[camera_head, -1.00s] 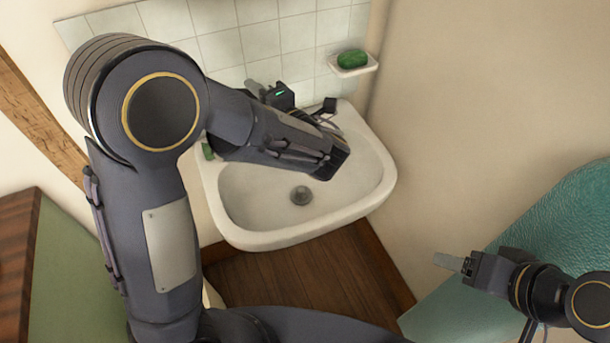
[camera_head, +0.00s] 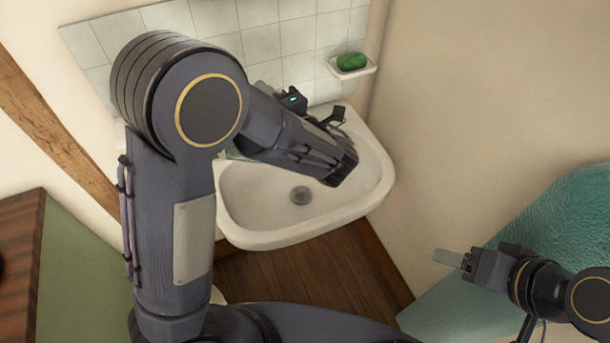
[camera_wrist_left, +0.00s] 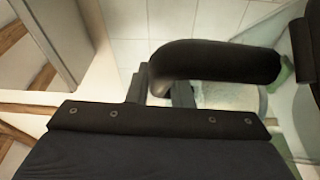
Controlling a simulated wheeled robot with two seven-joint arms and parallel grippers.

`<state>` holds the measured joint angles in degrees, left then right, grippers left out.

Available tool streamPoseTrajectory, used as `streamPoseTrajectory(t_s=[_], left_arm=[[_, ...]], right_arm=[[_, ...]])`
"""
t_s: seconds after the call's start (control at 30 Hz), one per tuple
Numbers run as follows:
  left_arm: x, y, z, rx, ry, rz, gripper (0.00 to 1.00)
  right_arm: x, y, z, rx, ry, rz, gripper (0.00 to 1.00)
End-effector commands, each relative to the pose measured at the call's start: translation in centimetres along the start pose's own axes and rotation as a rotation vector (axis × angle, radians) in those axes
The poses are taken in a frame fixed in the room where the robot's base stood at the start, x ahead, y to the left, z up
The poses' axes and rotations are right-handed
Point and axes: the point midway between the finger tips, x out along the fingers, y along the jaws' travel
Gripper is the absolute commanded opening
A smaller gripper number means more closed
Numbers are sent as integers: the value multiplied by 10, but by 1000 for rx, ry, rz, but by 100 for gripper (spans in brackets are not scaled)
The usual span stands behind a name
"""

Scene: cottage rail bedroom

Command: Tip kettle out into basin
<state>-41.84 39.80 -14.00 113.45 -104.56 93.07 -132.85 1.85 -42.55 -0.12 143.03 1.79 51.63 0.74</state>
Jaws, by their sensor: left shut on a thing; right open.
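The white basin (camera_head: 270,238) is fixed to the wall in the middle of the head view, its bowl empty around the drain. My left arm reaches over its back part, and my wrist hides the left fingers and most of the kettle there. In the left wrist view my left gripper (camera_wrist_left: 165,90) is shut on the kettle's thick black curved handle (camera_wrist_left: 225,60). The kettle's body is mostly hidden, so its tilt and contents cannot be told. No stream of liquid shows. My right gripper (camera_head: 448,258) is open and empty at the lower right, away from the basin.
A small wall dish (camera_head: 362,72) holds green soap (camera_head: 352,62) right of the tiles (camera_head: 270,40). A teal textured surface (camera_head: 560,215) lies near my right arm. A green cabinet side with a wooden top (camera_head: 20,245) stands at left. Wooden floor (camera_head: 330,265) shows below the basin.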

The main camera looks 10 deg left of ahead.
Motion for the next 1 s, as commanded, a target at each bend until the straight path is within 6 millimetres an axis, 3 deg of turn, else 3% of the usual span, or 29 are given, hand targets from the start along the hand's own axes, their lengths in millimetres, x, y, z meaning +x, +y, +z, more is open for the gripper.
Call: streamPoseTrajectory(t_s=[1.0], left_arm=[[-12, 16, 12, 66, 2, 72, 0]], right_arm=[[-21, -10, -11, 0, 0, 0, 65]])
